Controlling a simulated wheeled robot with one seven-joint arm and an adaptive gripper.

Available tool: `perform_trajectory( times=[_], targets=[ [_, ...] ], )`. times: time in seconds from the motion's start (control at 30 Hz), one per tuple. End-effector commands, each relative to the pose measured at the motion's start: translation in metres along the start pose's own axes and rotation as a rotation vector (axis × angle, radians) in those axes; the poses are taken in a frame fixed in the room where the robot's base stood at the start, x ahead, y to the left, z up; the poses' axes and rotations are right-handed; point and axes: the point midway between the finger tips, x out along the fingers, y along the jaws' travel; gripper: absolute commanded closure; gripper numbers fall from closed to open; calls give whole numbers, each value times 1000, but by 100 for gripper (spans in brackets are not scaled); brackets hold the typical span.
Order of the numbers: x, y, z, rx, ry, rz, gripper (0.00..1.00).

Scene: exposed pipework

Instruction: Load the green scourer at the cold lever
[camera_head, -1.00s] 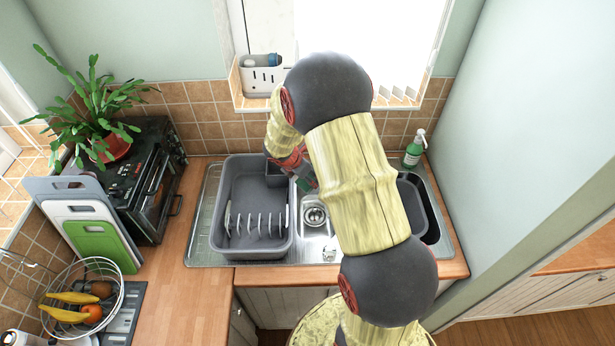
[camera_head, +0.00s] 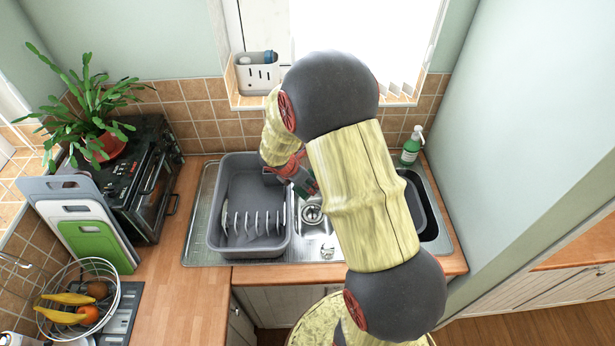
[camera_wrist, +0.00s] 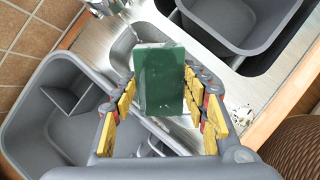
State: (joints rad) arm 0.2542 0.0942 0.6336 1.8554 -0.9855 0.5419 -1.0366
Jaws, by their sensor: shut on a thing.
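The green scourer (camera_wrist: 160,80) is a dark green block between the two yellow-padded fingers of my gripper (camera_wrist: 163,92) in the wrist view. My gripper is shut on it and holds it over the sink's middle basin (camera_wrist: 125,45). In the head view my gripper (camera_head: 303,180) is partly hidden behind my arm, between the grey dish tub and the drain. I cannot make out the cold lever. A grey fitting (camera_wrist: 100,7) at the top edge of the wrist view is cut off, and I cannot tell what it is.
A grey dish tub (camera_head: 214,222) with a rack stands left of the basin. Another dark tub (camera_head: 430,222) is at the right, partly behind my arm. A green soap bottle (camera_head: 411,148) stands at the back right. A small shiny object (camera_head: 327,251) lies near the sink's front edge.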

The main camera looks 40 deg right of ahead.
Motion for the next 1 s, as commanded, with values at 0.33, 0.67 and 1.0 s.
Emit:
perform_trajectory(
  times=[0.33, 0.67, 1.0],
  targets=[
    [-9, -19, -15, -1, 0, 0, 76],
    [-15, -30, -24, -2, 0, 0, 76],
    [-15, -30, -24, -1, 0, 0, 76]
  ],
)
